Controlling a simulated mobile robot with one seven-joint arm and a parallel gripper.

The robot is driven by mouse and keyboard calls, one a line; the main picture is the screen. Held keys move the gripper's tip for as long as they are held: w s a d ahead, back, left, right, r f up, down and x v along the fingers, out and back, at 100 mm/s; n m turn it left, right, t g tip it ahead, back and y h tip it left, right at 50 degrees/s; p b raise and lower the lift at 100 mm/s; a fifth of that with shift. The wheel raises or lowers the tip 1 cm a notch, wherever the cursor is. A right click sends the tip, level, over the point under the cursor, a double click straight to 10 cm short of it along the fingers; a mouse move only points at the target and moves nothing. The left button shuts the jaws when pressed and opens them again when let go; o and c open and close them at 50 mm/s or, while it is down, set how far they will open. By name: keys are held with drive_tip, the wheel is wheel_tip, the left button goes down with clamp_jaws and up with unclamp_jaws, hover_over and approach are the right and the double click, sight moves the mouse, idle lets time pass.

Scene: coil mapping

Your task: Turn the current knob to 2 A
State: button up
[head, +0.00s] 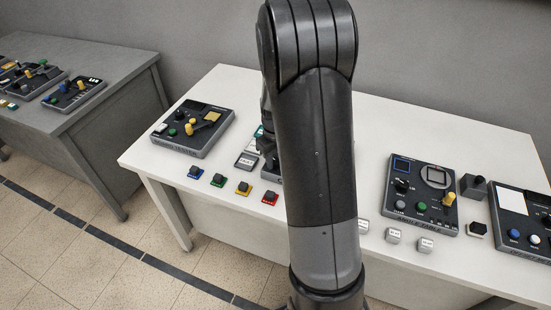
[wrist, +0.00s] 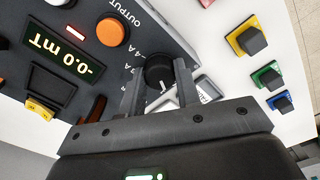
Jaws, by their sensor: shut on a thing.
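In the wrist view my gripper (wrist: 160,86) is shut on the black current knob (wrist: 159,70), with one finger on each side of it. The knob sits on a dark panel (wrist: 82,16) beside printed ampere labels; "4 A" is readable and the others are partly hidden by a finger. A short white mark shows on the knob, but I cannot tell which label it points at. The panel's display (wrist: 62,50) reads -0.0 mT. An orange button (wrist: 112,32) sits near the word OUTPUT.
Blue (head: 195,173), green (head: 218,180), yellow (head: 243,188) and red (head: 270,197) blocks with black tops line the white table's (head: 370,120) front edge. Another panel (head: 195,145) stands at left, and one with a round dial (head: 434,175) at right. White labelled blocks lie between.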

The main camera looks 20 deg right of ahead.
sight(275, 160)
drive_tip(key=m, duration=0.6)
drive_tip(key=shift+m, duration=0.3)
drive_tip(key=m, duration=0.6)
idle(0.4)
drive_tip(key=o, duration=1)
drive_tip(key=shift+r, duration=0.15)
wheel_tip(275, 160, up, 11)
drive_tip(key=shift+f, duration=0.2)
